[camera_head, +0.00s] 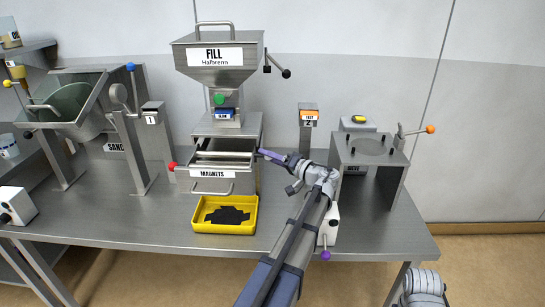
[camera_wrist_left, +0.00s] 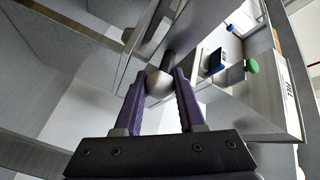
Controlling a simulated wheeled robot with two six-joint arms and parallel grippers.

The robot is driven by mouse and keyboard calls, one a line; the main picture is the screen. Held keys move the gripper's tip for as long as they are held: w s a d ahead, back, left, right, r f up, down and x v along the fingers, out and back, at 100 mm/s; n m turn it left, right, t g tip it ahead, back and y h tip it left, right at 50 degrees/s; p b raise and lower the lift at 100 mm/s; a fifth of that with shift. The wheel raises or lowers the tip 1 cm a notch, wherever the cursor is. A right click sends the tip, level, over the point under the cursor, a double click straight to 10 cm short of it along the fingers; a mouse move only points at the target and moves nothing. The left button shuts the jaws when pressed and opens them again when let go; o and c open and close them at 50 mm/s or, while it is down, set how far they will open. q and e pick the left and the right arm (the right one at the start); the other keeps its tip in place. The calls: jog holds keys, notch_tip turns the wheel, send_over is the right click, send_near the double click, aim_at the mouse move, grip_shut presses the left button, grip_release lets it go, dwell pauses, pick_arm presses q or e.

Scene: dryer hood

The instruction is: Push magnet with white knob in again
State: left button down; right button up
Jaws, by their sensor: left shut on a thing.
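The magnet housing (camera_head: 246,183), labelled MAGNETS, stands under the FILL hopper with its top open, and pale rods (camera_head: 225,155) lie across inside. My left gripper (camera_head: 264,154) is at the right side of this housing, near its upper edge. In the left wrist view the white knob (camera_wrist_left: 159,84) is between the purple fingers of my left gripper (camera_wrist_left: 164,85), which is shut on it. A short dark piece (camera_wrist_left: 168,61) sits beyond the knob, towards the metal wall. In the head view the knob is hidden by the fingers.
A red knob (camera_head: 172,166) sticks out at the housing's left. A yellow tray (camera_head: 224,230) with dark pieces stands in front. Post 2 (camera_head: 308,118) and a metal stand (camera_head: 368,150) are behind and right of my arm.

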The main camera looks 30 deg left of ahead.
pick_arm(q)
jog(key=c, duration=0.5)
grip_release()
jog(key=shift+s+a, duration=0.15)
jog(key=shift+a, duration=0.05)
jog(key=shift+d, duration=0.15)
jog(key=d, duration=0.7)
jog(key=shift+s+d, duration=0.15)
jog(key=shift+d, duration=0.1)
